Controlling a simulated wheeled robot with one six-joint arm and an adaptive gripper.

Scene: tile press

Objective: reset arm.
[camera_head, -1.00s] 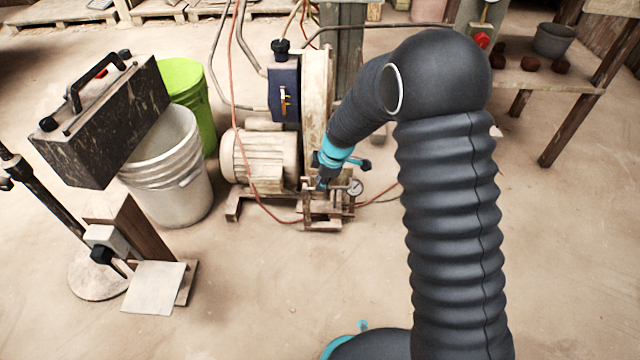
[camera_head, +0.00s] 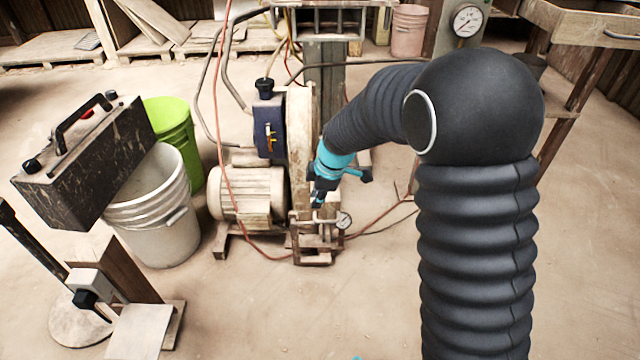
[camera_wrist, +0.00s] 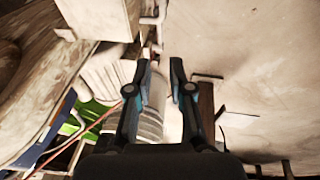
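My gripper (camera_head: 318,203) hangs at the end of my dark ribbed arm, in front of the motor and press machine. In the wrist view my gripper (camera_wrist: 158,62) has its two dark fingers apart, with nothing held between them. The white bucket (camera_wrist: 150,122) shows behind the gap.
The beige motor (camera_head: 250,195), white bucket (camera_head: 152,215) and green bucket (camera_head: 178,135) stand left of my gripper. A speckled box (camera_head: 80,160) with a handle is further left. Hoses run across the floor.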

